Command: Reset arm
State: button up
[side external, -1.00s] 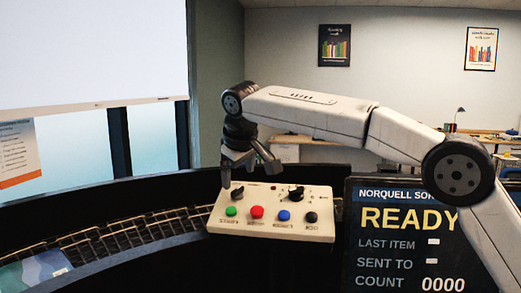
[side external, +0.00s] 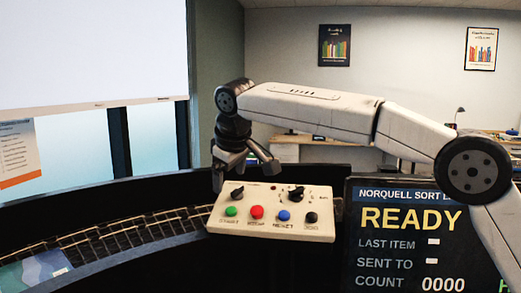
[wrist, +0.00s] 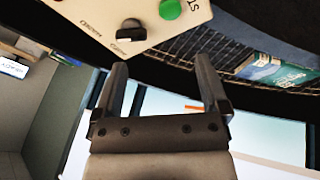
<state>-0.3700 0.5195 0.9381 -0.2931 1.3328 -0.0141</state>
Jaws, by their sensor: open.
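My gripper (side external: 243,177) hangs at the end of my arm above the back left of the control panel, open and empty. In the wrist view my gripper (wrist: 163,85) shows two dark fingers spread apart with nothing between them. The cream control panel (side external: 262,205) has green, red, blue and black buttons along its front and two black knobs behind. In the wrist view the panel (wrist: 160,28) shows a black knob (wrist: 131,30) and the green button (wrist: 170,9) beyond the left finger. The fingers appear clear of the panel.
A roller track (side external: 120,233) curves left of the panel, with a blue-green packet (side external: 35,272) on it at the lower left. A display screen (side external: 400,235) reading READY, count 0000, stands right of the panel. The air above the track looks free.

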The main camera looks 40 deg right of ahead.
jog(key=s+a+f+n+y, duration=0.2)
jog(key=s+a+f+n, duration=0.4)
jog(key=f, duration=0.5)
jog(key=s+d+f+m+g, duration=0.2)
jog(key=s+d+f+m, duration=0.8)
jog(key=s+d+f, duration=0.8)
jog(key=s+d, duration=0.3)
jog(key=d, duration=0.1)
jog(key=shift+s+d+f+m, duration=0.15)
jog(key=shift+s+f+m, duration=0.15)
jog(key=shift+s, duration=0.1)
